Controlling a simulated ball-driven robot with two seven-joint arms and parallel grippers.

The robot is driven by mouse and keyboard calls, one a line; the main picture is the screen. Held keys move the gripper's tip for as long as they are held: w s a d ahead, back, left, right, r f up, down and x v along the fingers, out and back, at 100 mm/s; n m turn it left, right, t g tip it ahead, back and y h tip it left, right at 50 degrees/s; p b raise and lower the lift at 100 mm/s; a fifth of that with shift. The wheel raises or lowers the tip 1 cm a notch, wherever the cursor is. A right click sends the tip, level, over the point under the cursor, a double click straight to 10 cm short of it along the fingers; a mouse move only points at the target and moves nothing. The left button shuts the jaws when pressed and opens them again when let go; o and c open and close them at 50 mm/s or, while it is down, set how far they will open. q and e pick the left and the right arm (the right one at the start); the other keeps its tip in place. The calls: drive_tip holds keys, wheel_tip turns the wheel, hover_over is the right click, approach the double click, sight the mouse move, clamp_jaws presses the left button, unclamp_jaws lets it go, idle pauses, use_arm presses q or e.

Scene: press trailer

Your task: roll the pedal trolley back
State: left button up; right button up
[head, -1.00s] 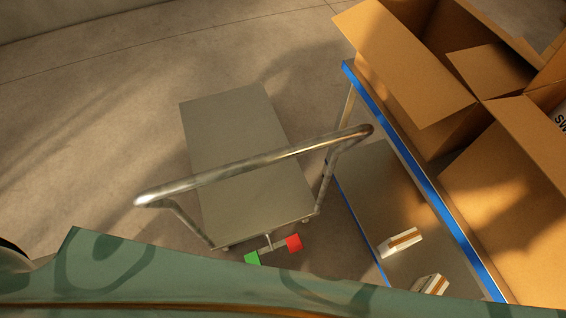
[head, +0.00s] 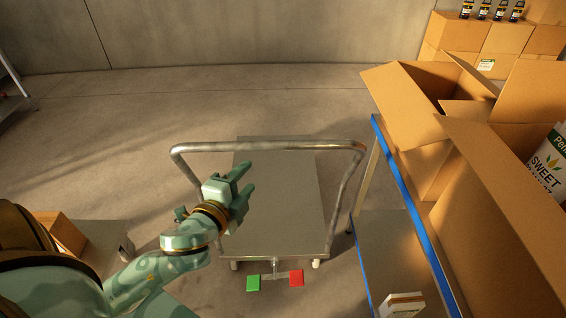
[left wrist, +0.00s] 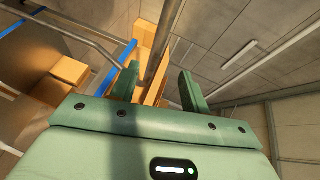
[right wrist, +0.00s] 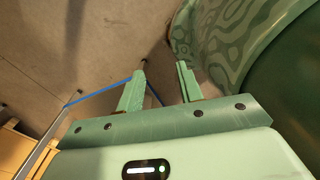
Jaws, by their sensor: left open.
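The pedal trolley is a low cart with a bare grey deck (head: 285,200), a bent metal push handle (head: 300,145) and small wheels. A green pedal (head: 253,284) and a red pedal (head: 296,278) stick out at its near end. My left gripper (head: 247,178) is open and empty, over the deck in the head view, its fingers close to the left part of the handle bar. In the left wrist view a metal bar (left wrist: 160,55) shows between the open fingers, not gripped. My right gripper (right wrist: 160,88) is open and empty, outside the head view.
A blue-edged table (head: 408,200) with open cardboard boxes (head: 415,105) stands close on the trolley's right. A small white-and-brown item (head: 402,304) lies on its lower shelf. A brown box (head: 62,233) is at the left. Bare floor (head: 200,100) reaches to the back wall.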

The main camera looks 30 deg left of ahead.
sight(269, 149)
use_arm(q)
drive_tip(key=shift+y, duration=0.3)
drive_tip(key=b+x, duration=0.1)
drive_tip(key=x, duration=1.5)
drive_tip(key=shift+w+a+f+b, duration=0.1)
drive_tip(key=shift+w+a+b, duration=0.1)
drive_tip(key=shift+b, duration=0.2)
use_arm(e)
drive_tip(key=shift+w+a+f, duration=0.3)
drive_tip(key=shift+a+f, duration=0.35)
drive_tip(key=shift+f, duration=0.2)
use_arm(q)
drive_tip(key=shift+s, duration=0.1)
clamp_jaws()
